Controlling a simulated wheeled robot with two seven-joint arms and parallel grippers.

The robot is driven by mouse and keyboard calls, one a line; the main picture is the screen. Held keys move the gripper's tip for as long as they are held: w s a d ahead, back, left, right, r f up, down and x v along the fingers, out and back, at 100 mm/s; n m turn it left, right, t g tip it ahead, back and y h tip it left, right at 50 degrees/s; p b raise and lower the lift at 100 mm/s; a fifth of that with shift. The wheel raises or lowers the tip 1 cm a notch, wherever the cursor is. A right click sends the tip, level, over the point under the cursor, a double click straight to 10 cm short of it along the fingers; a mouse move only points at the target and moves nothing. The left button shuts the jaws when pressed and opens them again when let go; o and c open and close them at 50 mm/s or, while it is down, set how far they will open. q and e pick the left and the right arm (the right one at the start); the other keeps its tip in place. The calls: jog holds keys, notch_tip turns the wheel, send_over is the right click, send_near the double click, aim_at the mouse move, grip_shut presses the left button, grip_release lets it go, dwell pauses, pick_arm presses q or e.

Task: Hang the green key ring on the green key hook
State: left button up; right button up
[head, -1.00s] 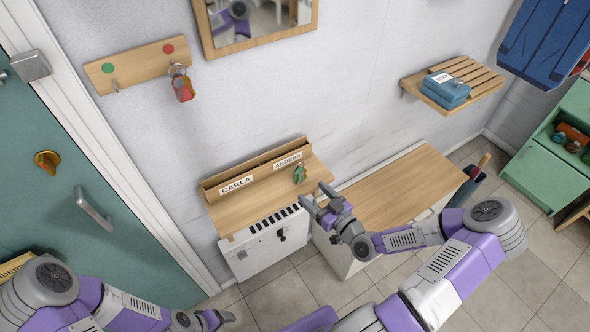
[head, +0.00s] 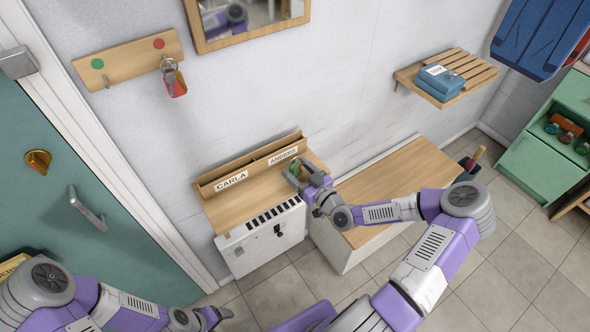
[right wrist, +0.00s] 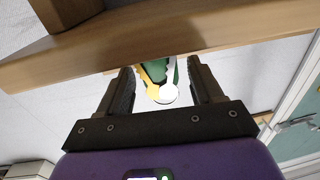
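The green key ring (head: 295,167) hangs at the front of the wooden letter shelf, by the ANDERS label. My right gripper (head: 301,177) is right at it. In the right wrist view the green tag and the keys (right wrist: 160,82), one yellow and one white, show between the fingers of the right gripper (right wrist: 162,88). The fingers are apart, with gaps beside the keys. The green key hook (head: 106,82) is bare, under a green dot on the wall board at the upper left. My left gripper (head: 215,317) is low at the bottom; its fingers are unclear.
A red key ring (head: 175,82) hangs on the red-dotted hook of the same board. The letter shelf (head: 250,204) sits above a white radiator (head: 262,240). A wooden-topped bench (head: 395,185) stands to its right. A mirror (head: 245,20) hangs above; the wall between is clear.

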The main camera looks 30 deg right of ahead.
jog(key=c, duration=1)
jog(key=shift+o, duration=0.2)
jog(key=shift+r, duration=0.1)
notch_tip(320, 180, up, 10)
jog(key=p, duration=0.2)
jog(key=shift+p, duration=0.3)
